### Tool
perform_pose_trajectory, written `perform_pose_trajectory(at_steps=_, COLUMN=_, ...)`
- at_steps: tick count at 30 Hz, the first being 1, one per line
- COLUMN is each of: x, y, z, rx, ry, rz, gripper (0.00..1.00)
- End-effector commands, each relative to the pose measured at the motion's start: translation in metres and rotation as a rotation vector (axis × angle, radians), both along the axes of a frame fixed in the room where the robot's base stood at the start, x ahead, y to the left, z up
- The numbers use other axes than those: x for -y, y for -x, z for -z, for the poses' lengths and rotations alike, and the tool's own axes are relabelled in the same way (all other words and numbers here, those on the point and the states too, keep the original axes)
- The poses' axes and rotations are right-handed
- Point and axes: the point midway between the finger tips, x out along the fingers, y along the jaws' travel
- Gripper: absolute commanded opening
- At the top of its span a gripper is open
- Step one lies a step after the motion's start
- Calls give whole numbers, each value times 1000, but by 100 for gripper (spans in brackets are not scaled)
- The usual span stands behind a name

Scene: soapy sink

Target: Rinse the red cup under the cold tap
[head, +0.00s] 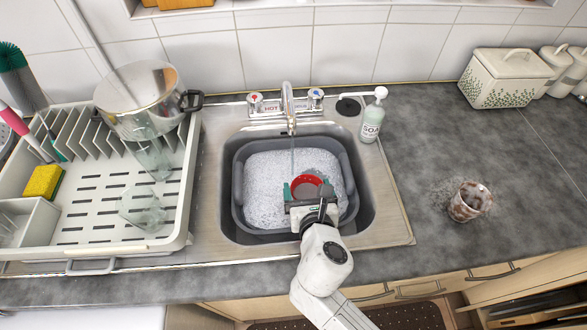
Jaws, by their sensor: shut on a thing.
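The red cup (306,182) is in my gripper (307,190), over the soapy tub in the sink. My gripper is shut on it, and its green-tipped fingers show around the cup. The tap (289,110) stands at the back of the sink, and a thin stream of water (292,150) falls from its spout. The stream comes down near the cup's far left side; I cannot tell whether it hits the cup. The cold handle (315,96) with a blue mark is right of the spout. The hot handle (255,102) with a red mark is left.
A grey tub (240,205) full of suds sits in the steel sink (228,222). A soap bottle (371,122) stands back right. A stained cup (467,203) stands on the right counter. A dish rack (185,190) with glasses and a steel pot (140,95) fills the left.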

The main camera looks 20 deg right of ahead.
Motion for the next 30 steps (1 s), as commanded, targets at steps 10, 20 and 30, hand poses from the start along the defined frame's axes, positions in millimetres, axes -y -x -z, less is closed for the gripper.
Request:
perform_pose_trajectory(at_steps=10, x=-1, y=25, z=-25, rx=1, ry=0, rz=-2, gripper=47)
perform_pose_trajectory(at_steps=20, x=-1, y=45, z=-37, rx=2, ry=-1, rz=-1, gripper=47)
perform_pose_trajectory(at_steps=30, x=-1, y=47, z=-39, rx=2, ry=0, rz=-1, gripper=47)
